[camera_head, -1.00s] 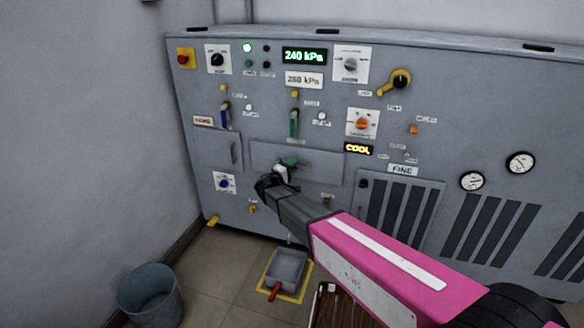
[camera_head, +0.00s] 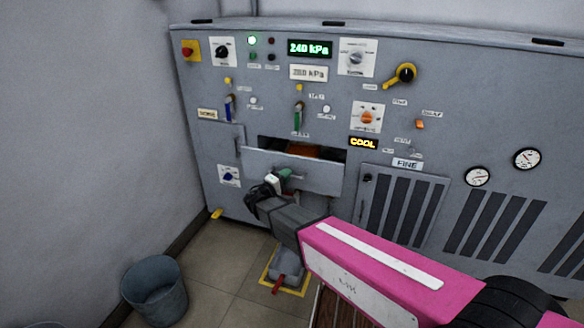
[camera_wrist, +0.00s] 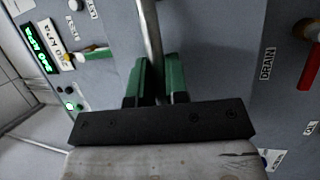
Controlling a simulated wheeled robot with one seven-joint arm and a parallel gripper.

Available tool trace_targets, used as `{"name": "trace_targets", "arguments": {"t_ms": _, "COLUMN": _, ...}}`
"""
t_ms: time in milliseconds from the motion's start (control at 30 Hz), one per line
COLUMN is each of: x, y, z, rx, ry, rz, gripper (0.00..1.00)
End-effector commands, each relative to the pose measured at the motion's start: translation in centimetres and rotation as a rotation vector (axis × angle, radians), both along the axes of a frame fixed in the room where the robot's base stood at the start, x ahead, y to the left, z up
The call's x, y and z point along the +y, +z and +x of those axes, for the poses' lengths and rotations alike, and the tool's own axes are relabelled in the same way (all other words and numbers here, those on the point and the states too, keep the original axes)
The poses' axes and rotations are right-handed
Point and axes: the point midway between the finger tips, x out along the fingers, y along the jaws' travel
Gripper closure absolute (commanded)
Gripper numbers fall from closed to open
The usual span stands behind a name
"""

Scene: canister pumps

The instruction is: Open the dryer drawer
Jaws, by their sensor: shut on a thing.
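The dryer drawer (camera_head: 318,178) is a wide grey front in the middle of the grey machine, and it stands partly out. A dark gap with something orange (camera_head: 303,150) inside shows above its front edge. My gripper (camera_head: 282,179) is at the middle of the drawer front. In the wrist view, the green fingers of my gripper (camera_wrist: 155,82) are shut on a metal bar handle (camera_wrist: 150,35) that runs between them. In the head view, my gripper hides most of the handle.
A grey pan with a red handle (camera_head: 279,288) lies on the yellow-marked floor below. A bucket (camera_head: 155,290) stands at the lower left by the wall. A louvred door (camera_head: 400,205) is right of the drawer. Levers and knobs sit above it.

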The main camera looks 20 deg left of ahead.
Motion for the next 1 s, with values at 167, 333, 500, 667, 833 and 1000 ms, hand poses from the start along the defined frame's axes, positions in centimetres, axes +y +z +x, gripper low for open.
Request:
{"name": "trace_targets", "arguments": {"t_ms": 167, "x": 0.3, "y": 0.0, "z": -5.5, "rx": 0.003, "ry": 0.005, "rz": 0.000, "gripper": 1.00}}
{"name": "trace_targets", "arguments": {"t_ms": 333, "x": 0.6, "y": 0.0, "z": -10.1, "rx": 0.003, "ry": 0.004, "rz": 0.001, "gripper": 1.00}}
{"name": "trace_targets", "arguments": {"t_ms": 500, "x": 1.0, "y": 0.0, "z": -14.3, "rx": 0.002, "ry": 0.004, "rz": -0.001, "gripper": 1.00}}
{"name": "trace_targets", "arguments": {"t_ms": 667, "x": 1.3, "y": 0.0, "z": -17.5, "rx": 0.002, "ry": 0.003, "rz": 0.000, "gripper": 1.00}}
{"name": "trace_targets", "arguments": {"t_ms": 833, "x": 1.5, "y": 0.0, "z": -19.8, "rx": 0.002, "ry": 0.002, "rz": 0.001, "gripper": 1.00}}
{"name": "trace_targets", "arguments": {"t_ms": 1000, "x": 1.7, "y": -0.1, "z": -21.0, "rx": 0.003, "ry": 0.001, "rz": 0.001, "gripper": 1.00}}
